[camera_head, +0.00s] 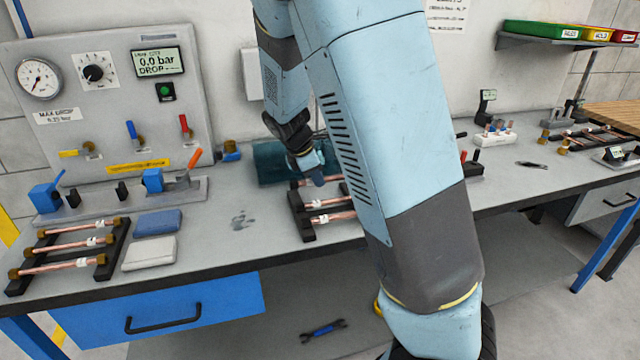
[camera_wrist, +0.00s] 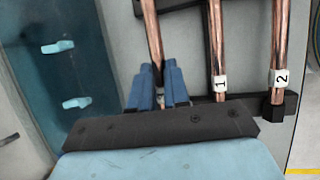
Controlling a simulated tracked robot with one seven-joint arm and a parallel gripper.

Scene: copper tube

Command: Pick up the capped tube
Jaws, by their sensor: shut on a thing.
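My gripper (camera_wrist: 159,80) has its two blue fingers closed on a copper tube (camera_wrist: 152,30) in the wrist view. The tube runs away from me between the fingers, and its near end is hidden by them, so I cannot see a cap. Beside it to the right, copper tubes labelled 1 (camera_wrist: 219,50) and 2 (camera_wrist: 281,45) lie across a black rack (camera_wrist: 254,107). In the head view my gripper (camera_head: 313,176) is low at the back of this rack (camera_head: 305,228), partly hidden by my arm. I cannot tell whether the held tube is clear of the rack.
A teal tray (camera_head: 270,160) lies just behind and left of the rack. At left are another rack (camera_head: 108,258) of tubes with brass ends, a blue cloth (camera_head: 158,222), a white cloth (camera_head: 150,252) and a gauge panel (camera_head: 110,110). The bench between is mostly clear.

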